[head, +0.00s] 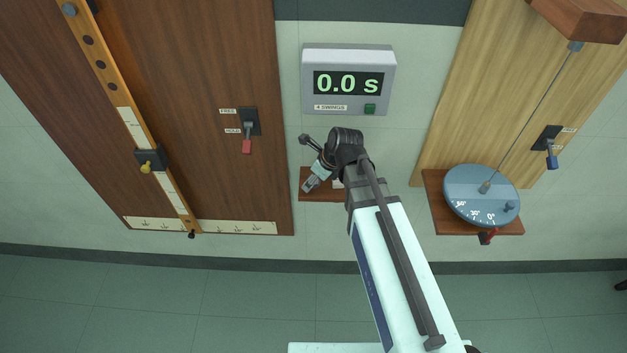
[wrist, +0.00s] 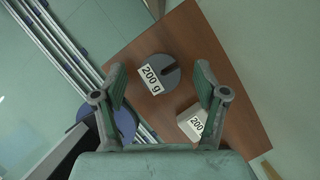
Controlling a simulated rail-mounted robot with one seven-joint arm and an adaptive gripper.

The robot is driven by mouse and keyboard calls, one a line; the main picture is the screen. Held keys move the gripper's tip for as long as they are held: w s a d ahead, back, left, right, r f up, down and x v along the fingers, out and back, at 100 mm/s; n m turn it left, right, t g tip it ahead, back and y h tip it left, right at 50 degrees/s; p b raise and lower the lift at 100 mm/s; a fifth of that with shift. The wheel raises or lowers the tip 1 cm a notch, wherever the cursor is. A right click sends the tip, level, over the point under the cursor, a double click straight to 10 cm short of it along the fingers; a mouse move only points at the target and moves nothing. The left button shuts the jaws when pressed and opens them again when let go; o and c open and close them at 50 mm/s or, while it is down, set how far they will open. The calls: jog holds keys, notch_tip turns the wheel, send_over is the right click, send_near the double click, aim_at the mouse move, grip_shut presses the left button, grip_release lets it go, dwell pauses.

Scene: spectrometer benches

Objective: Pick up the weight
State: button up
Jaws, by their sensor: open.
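In the wrist view a grey slotted disc weight (wrist: 170,77) labelled "200 g" lies flat on a brown wooden shelf (wrist: 228,82). My gripper (wrist: 160,78) is open, with its two fingers spread to the left and right of the disc. I cannot tell how far above the shelf the fingers are. A second, pale block (wrist: 190,113) labelled "200" sits on the shelf by the right finger, which hides part of it. In the head view my arm covers most of the small shelf (head: 315,197), and the disc cannot be made out.
A timer (head: 349,60) reading 0.0 s hangs above the shelf. To the left is a dark wooden panel (head: 200,130) with a red-tipped switch (head: 247,145). To the right a blue dial (head: 465,190) sits on another shelf, below a hanging rod. The floor in front is clear.

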grip_shut()
jog(key=shift+s+r, duration=0.1)
dwell(0.4)
